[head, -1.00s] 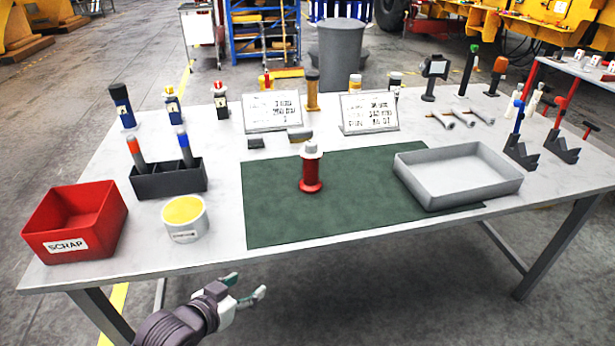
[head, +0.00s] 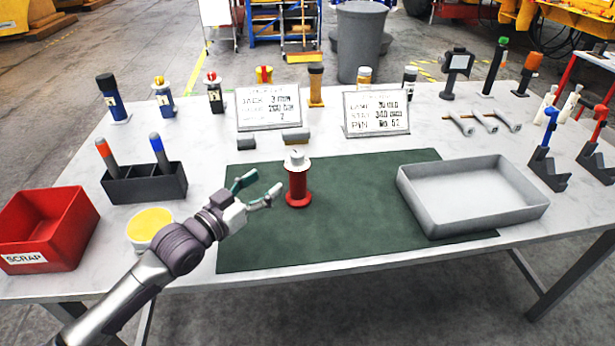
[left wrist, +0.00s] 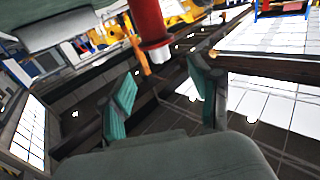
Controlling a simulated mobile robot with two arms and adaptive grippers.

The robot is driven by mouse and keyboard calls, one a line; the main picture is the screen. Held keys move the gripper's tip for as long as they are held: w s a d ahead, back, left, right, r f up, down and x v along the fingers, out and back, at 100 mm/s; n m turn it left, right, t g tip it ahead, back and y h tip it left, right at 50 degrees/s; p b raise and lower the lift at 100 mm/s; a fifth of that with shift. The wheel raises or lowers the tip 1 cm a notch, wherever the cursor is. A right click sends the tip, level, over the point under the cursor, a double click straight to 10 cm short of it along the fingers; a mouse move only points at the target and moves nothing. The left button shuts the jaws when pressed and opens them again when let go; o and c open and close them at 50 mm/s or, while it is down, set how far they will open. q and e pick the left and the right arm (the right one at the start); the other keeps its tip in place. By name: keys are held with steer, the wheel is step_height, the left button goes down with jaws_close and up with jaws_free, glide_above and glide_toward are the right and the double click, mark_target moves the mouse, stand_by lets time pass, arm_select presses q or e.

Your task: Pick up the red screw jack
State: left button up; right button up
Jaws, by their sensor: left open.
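The red screw jack (head: 298,185) stands upright on the green mat (head: 375,195), with a pale collar and top. My left gripper (head: 261,186) is open and empty just left of the jack, its fingers pointing toward it. In the left wrist view the red body of the jack (left wrist: 150,22) shows at the top, beyond the open green-padded fingers (left wrist: 163,92). The fingers look apart from the jack. My right gripper is in no view.
A grey tray (head: 430,221) lies right of the jack. At left are a red scrap bin (head: 70,225), a yellow-topped tub (head: 134,240) partly behind my arm, and a dark holder (head: 150,187). Two sign boards (head: 268,122) (head: 376,126) stand behind.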

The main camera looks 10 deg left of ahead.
mark_target(293, 160)
arm_select(q)
steer(key=x, duration=0.6)
steer(key=shift+w+d+r+p, duration=0.1)
steer(key=shift+r+p, duration=0.15)
steer(key=shift+p, duration=0.05)
steer(key=shift+w+d, duration=0.15)
steer(key=x, duration=0.2)
steer(key=p+x, duration=0.1)
steer(key=x, duration=0.1)
steer(key=shift+w+d+r, duration=0.1)
steer(key=shift+r, duration=0.3)
steer(key=shift+w+d+f, duration=0.1)
steer(key=shift+w+d, duration=0.1)
steer(key=shift+w, duration=0.15)
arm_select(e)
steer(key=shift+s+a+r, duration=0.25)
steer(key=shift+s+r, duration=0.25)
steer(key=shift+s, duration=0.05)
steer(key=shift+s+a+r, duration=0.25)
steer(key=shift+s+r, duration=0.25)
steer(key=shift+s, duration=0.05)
arm_select(q)
steer(key=shift+s+a, duration=0.1)
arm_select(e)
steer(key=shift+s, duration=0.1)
arm_select(q)
steer(key=c, duration=0.3)
jaws_close()
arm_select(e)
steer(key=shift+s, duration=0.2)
